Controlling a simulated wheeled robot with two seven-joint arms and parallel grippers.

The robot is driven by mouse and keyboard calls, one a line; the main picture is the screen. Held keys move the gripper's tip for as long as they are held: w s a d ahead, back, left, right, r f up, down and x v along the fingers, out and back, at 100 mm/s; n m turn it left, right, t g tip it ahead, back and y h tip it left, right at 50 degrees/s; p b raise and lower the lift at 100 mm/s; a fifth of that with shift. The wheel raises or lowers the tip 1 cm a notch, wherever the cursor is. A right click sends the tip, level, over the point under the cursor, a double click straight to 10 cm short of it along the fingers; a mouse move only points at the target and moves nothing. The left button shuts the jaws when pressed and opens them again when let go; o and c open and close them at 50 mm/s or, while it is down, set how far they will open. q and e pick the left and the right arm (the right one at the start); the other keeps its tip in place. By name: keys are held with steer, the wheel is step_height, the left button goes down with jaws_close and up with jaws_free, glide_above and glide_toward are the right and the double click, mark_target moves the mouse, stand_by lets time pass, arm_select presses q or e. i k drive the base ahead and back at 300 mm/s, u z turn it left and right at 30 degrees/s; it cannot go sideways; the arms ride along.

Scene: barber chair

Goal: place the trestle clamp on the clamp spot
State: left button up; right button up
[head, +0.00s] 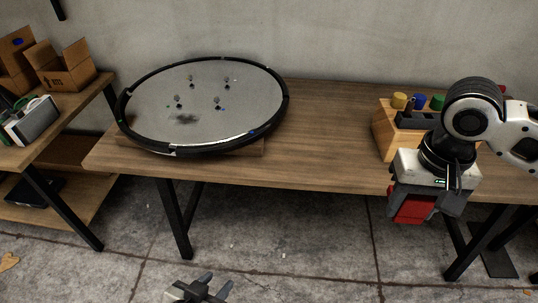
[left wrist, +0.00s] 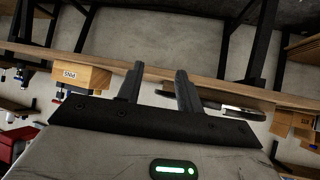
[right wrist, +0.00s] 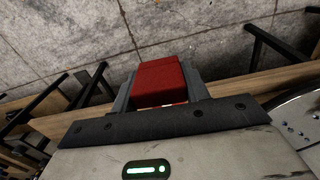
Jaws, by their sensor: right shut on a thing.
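A red block (head: 412,209), which looks to be the trestle clamp, is held in my right gripper (head: 420,214), in front of the bench's front edge at the right. The right wrist view shows the red block (right wrist: 161,84) between the two fingers, with bare floor beyond it. My left gripper (head: 204,284) is low at the bottom of the head view, in front of the bench. Its fingers (left wrist: 158,88) stand apart with nothing between them in the left wrist view. I cannot make out a marked clamp spot in any view.
A wooden bench (head: 330,150) carries a large round black-rimmed disc (head: 240,98) at the left. A wooden holder (head: 384,135) with coloured caps stands at the right, partly behind my right arm. Bench middle is clear. A shelf with cardboard boxes (head: 66,70) is at far left.

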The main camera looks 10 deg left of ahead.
mark_target(240, 126)
steer(key=u, duration=0.2)
steer(key=i, duration=1.2)
steer(key=u, duration=1)
